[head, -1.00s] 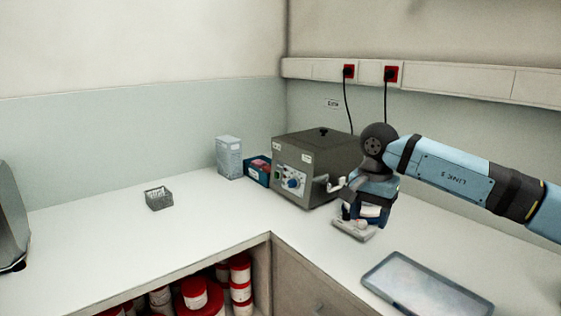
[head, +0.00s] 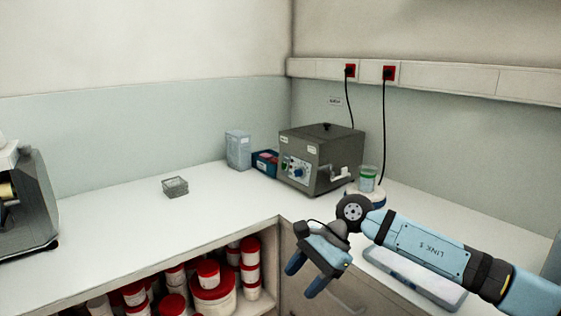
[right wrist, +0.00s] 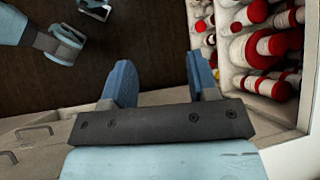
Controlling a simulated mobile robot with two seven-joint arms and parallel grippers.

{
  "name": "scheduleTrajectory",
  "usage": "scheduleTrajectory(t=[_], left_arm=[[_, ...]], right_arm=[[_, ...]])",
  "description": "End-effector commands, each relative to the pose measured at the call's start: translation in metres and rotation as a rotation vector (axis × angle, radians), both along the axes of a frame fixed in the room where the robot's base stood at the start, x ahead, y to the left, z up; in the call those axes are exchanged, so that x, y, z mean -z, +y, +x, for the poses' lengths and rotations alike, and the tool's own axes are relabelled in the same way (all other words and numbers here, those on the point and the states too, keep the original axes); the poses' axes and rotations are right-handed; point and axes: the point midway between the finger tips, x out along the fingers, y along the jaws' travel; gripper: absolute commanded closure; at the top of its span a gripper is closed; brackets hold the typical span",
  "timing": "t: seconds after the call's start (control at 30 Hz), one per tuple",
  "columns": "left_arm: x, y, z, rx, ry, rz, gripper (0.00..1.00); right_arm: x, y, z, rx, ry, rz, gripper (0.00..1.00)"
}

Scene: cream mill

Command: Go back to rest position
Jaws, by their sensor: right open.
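My right gripper (head: 303,278) is open and empty in the head view. It hangs in front of the counter's front edge, left of the clear tray, with its fingers pointing down and left. In the right wrist view its two blue fingers (right wrist: 160,85) stand wide apart with nothing between them, above the dark floor. Light-blue parts that look like mine show at the upper left of the right wrist view. I cannot tell the state of my left gripper from them, and it does not show in the head view.
A grey machine (head: 322,158) stands in the counter's corner beside a green-topped jar (head: 367,179). A shallow tray (head: 440,293) lies behind my right forearm. A small wire basket (head: 175,187) sits on the left counter. Red-lidded tubs (head: 212,288) fill the shelf below.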

Motion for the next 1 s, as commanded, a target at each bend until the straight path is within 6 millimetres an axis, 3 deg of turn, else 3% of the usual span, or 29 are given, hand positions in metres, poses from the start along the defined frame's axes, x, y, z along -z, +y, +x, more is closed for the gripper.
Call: scheduleTrajectory(t=[0.1, 0.2, 0.4, 0.53, 0.67, 0.87, 0.9, 1.0], left_arm=[[0.001, 0.000, -0.002, 0.000, 0.004, 0.000, 0.57], [0.002, 0.000, -0.004, 0.000, 0.007, 0.000, 0.57], [0.002, 0.000, -0.004, 0.000, 0.007, 0.000, 0.57], [0.002, 0.000, -0.004, 0.000, 0.007, 0.000, 0.57], [0.002, 0.000, -0.004, 0.000, 0.007, 0.000, 0.57], [0.002, 0.000, -0.004, 0.000, 0.007, 0.000, 0.57], [0.002, 0.000, -0.004, 0.000, 0.007, 0.000, 0.57], [0.002, 0.000, -0.004, 0.001, 0.008, 0.001, 0.57]], right_arm=[[0.013, 0.044, -0.040, 0.122, 0.244, 0.238, 0.46], [0.011, 0.068, -0.064, 0.249, 0.487, 0.427, 0.46], [0.002, 0.082, -0.085, 0.517, 1.012, 0.735, 0.46], [0.007, 0.069, -0.085, 0.704, 1.407, 0.907, 0.46], [0.030, 0.041, -0.081, 0.893, 1.823, 1.052, 0.46], [0.101, -0.020, -0.092, 1.171, 2.487, 1.239, 0.46], [0.118, -0.032, -0.098, -1.207, -2.592, -1.258, 0.46], [0.162, -0.062, -0.121, -1.066, -2.344, -1.078, 0.46]])
